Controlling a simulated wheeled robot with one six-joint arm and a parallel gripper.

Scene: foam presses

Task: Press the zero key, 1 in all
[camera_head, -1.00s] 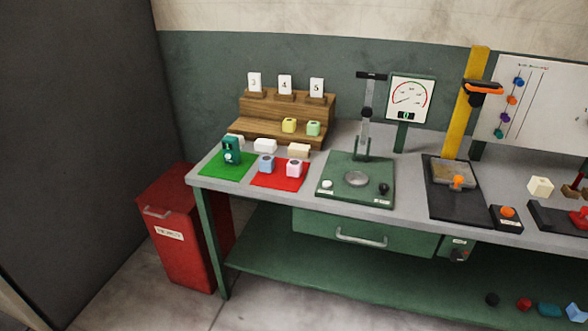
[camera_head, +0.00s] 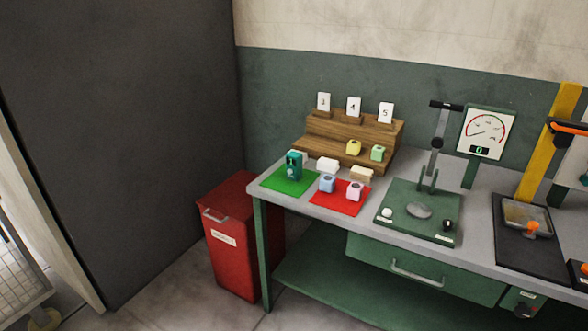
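The green press base (camera_head: 419,212) stands on the grey bench, with a round metal plate (camera_head: 419,211) in its middle. A white knob or key (camera_head: 387,212) sits at its front left and a black one (camera_head: 447,225) at its front right. Small labels lie beside them, too small to read, so I cannot tell which is the zero key. Behind the press, a dial gauge (camera_head: 487,132) has a small display (camera_head: 480,150) that appears to read 0. My gripper is not in view.
Foam blocks lie on a green mat (camera_head: 290,182), a red mat (camera_head: 340,205) and a wooden stepped rack (camera_head: 380,134). A red bin (camera_head: 233,240) stands left of the bench. A second press with a yellow column (camera_head: 548,140) is at right. Floor shows at lower left.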

